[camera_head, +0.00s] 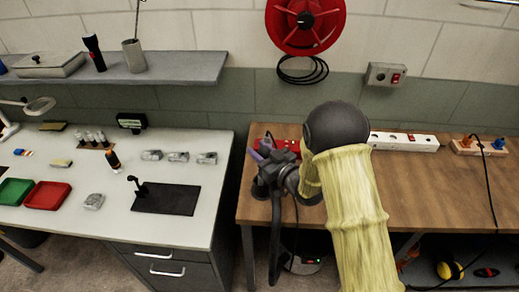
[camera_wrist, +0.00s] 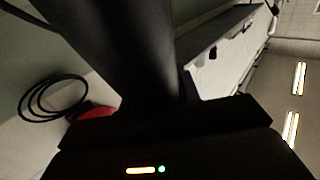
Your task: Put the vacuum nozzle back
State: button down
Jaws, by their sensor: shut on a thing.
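My gripper (camera_head: 268,163) is above the left end of the wooden bench, at the end of my yellow-sleeved arm. It is shut on the dark vacuum nozzle (camera_wrist: 130,50), which fills the upper middle of the wrist view. In the head view a black hose (camera_head: 275,240) hangs from beside the gripper, past the bench's front edge. My wrist hides much of the nozzle, and its tip is hard to make out. A dark round piece (camera_head: 261,190) shows on the bench just below the gripper; I cannot tell whether the nozzle touches it.
A red item (camera_head: 290,146) lies behind the gripper, with a white power strip (camera_head: 405,141) farther right. A red hose reel (camera_head: 306,22) hangs above. The white bench (camera_head: 100,215) stands left, across a gap.

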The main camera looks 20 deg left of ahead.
jog(key=c, duration=1)
grip_release()
jog(key=shift+a, duration=0.1)
jog(key=b+v, duration=0.4)
jog(key=v, duration=0.8)
jog(key=shift+s, duration=0.1)
